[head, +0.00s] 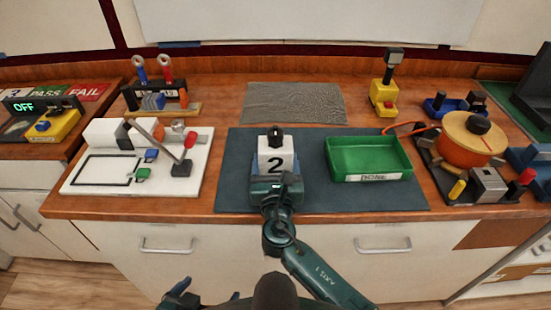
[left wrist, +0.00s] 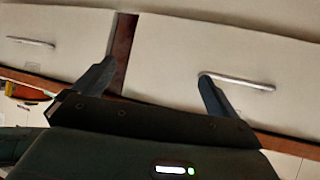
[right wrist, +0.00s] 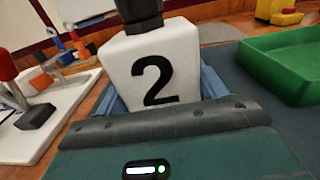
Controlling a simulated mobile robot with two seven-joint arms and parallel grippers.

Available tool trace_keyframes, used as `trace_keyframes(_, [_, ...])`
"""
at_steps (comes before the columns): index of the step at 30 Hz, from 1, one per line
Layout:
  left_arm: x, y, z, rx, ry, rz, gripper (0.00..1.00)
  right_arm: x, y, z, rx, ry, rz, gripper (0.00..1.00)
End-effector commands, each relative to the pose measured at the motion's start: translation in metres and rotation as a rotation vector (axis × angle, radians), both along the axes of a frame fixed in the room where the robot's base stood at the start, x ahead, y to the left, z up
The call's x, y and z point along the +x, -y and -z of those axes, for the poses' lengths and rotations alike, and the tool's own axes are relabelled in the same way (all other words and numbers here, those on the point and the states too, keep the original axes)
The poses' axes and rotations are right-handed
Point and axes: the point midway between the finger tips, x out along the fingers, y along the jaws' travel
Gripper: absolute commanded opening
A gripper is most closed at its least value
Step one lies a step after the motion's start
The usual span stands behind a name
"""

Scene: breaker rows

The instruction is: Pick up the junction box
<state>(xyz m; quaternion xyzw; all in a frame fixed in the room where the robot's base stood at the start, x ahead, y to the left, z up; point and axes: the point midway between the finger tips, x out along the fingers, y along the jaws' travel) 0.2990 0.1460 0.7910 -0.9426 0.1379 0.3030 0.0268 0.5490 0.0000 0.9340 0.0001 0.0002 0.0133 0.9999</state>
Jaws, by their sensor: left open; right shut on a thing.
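The junction box is a white block with a black "2" and a dark knob on top (head: 276,153). It stands upright over the dark mat (head: 322,198), left of the green tray. In the right wrist view the box (right wrist: 178,50) fills the middle, between blue fingers. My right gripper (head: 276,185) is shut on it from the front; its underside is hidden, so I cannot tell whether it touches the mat. My left gripper (head: 207,297) is low in front of the counter, open and empty. In the left wrist view its fingers (left wrist: 157,74) are apart, facing drawer fronts.
A green tray (head: 366,175) with a label sits right of the box. A white board (head: 82,178) with a lever is at the left. An orange round device (head: 470,140) is at the right. A yellow device (head: 383,95) and a grey mat (head: 295,103) are behind.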

Motion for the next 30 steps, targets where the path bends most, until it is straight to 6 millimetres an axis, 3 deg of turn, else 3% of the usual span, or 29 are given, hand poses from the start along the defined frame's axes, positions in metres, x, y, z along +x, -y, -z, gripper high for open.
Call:
trace_keyframes(8, [0.004, 0.001, -0.004, -0.005, 0.008, -0.006, 0.97, 0.001, 0.000, -0.006, 0.001, 0.005, 0.000, 0.34])
trace_keyframes(21, [0.000, -0.006, -0.010, 0.006, -0.028, -0.032, 0.97, 0.000, 0.000, -0.083, 0.004, 0.007, 0.000, 0.34])
trace_keyframes(30, [-0.003, -0.008, -0.006, 0.012, -0.045, -0.035, 0.97, 0.000, 0.000, -0.103, 0.000, 0.005, 0.000, 0.34])
